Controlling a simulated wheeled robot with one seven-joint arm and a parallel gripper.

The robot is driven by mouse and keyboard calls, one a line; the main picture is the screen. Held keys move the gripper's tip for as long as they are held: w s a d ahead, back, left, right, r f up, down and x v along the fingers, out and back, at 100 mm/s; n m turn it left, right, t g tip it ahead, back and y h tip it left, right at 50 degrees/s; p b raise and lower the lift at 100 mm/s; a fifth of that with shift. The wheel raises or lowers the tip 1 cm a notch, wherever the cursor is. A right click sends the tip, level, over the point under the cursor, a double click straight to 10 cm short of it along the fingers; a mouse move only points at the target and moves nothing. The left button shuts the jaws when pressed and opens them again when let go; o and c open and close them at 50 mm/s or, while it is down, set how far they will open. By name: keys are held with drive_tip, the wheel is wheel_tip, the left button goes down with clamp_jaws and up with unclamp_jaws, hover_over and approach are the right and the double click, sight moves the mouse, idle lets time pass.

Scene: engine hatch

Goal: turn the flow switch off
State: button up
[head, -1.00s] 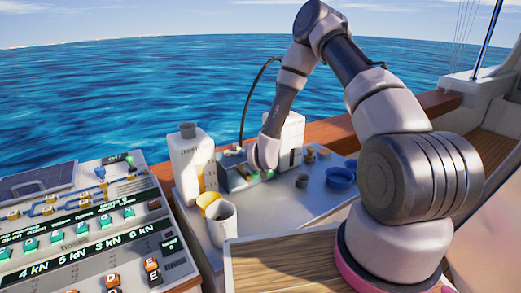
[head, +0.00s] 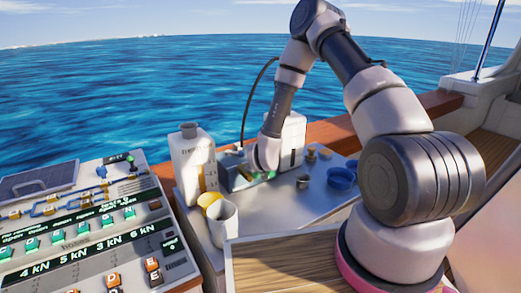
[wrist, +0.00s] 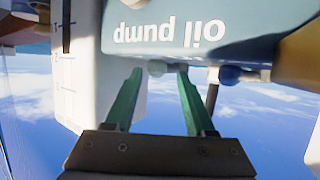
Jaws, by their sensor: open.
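My gripper (wrist: 159,72) is open in the wrist view, its two green fingers pointing at a blue-grey box (wrist: 225,14) marked "oil pump", which appears upside down. A small pale knob (wrist: 157,68) on the box's edge lies between the fingertips; I cannot tell if they touch it. A blue-grey rounded knob (wrist: 228,74) sits to the right, outside the fingers. I cannot tell which part is the flow switch. In the head view the oil pump box (head: 232,177) is on the grey worktop, partly hidden by my wrist, and my fingertips are unclear.
A white bottle (head: 188,165) stands left of the box, and a white container (head: 291,140) stands behind my wrist. A control panel (head: 85,235) is at left.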

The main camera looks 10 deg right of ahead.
drive_tip(key=v, duration=0.9)
drive_tip(key=shift+s+r, duration=0.1)
drive_tip(key=shift+s, duration=0.05)
